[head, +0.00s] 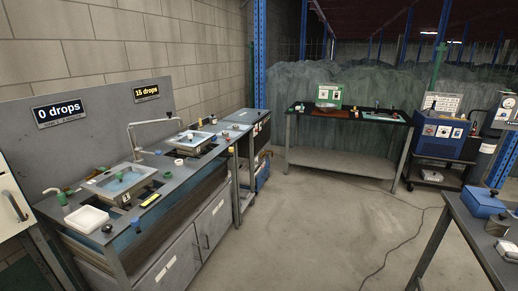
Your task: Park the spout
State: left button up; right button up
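A thin metal spout (152,119) stands at the back of the sink counter on the left. Its post rises near the left basin, and its top arm reaches right. Its bent-down end hangs towards the right basin (178,141); I cannot tell exactly what lies under it. The left basin (106,192) sits nearer, with bluish water or surface inside. A "0 drops" sign (60,112) is on the back panel at left, and a "15 drops" sign (147,92) is further right. Neither of my grippers shows in the head view.
A white tub (87,218) and small green and dark items crowd the counter's near end. A dark-topped bench (350,118) stands at the back, a table (478,228) with a blue box (483,203) at right. The floor between is clear except for a cable (398,243).

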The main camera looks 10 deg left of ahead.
aim_at(169, 113)
jog(key=i+u, duration=0.4)
jog(key=i+l+u, duration=0.1)
jog(key=i+u, duration=0.35)
jog(key=i+l+u, duration=0.25)
jog(key=u, duration=0.15)
jog(key=i+l+u, duration=0.7)
jog(key=l+u, duration=0.15)
